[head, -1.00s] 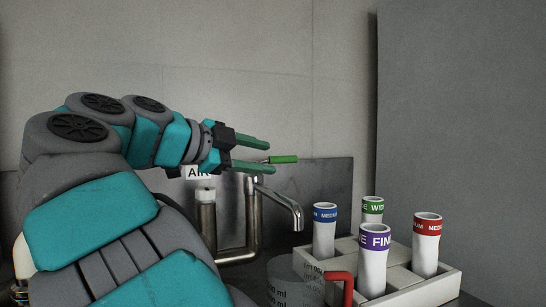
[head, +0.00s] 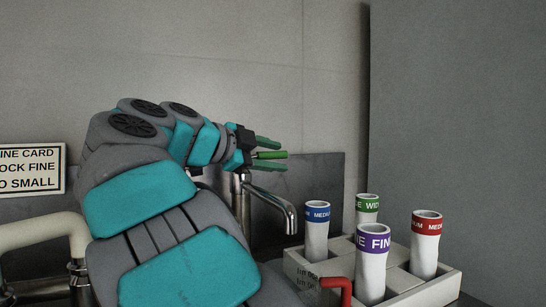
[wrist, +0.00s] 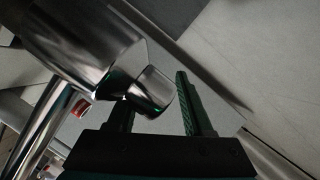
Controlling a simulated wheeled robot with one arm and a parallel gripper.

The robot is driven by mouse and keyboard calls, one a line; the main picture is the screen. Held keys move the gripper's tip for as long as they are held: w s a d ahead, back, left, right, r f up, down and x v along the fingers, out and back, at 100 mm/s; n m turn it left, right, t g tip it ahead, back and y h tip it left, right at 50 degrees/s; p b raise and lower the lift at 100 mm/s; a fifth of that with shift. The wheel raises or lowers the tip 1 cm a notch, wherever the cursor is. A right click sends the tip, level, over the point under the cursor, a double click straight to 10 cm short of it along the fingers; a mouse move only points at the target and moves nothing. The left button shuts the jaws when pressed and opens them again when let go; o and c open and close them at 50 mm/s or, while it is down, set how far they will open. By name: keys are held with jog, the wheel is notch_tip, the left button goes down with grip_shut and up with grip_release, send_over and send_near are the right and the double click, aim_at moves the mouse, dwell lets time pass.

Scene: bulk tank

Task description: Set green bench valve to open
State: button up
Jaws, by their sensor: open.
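My gripper (head: 274,154) is open. In the wrist view, my gripper (wrist: 155,105) has a shiny metal tap part (wrist: 150,88) with a green tint reaching toward the space between the fingers. The green handle itself is not clear there. My arm hides the area left of the tap.
A white rack (head: 450,283) holds nozzles with blue (head: 317,235), green (head: 367,205), purple (head: 373,265) and red (head: 426,245) bands. A red jug handle (head: 343,288) is in front. A sign (head: 32,170) and a pale pipe (head: 40,230) are at left.

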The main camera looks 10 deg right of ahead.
jog(key=shift+c, duration=0.3)
grip_shut()
dwell(1.1)
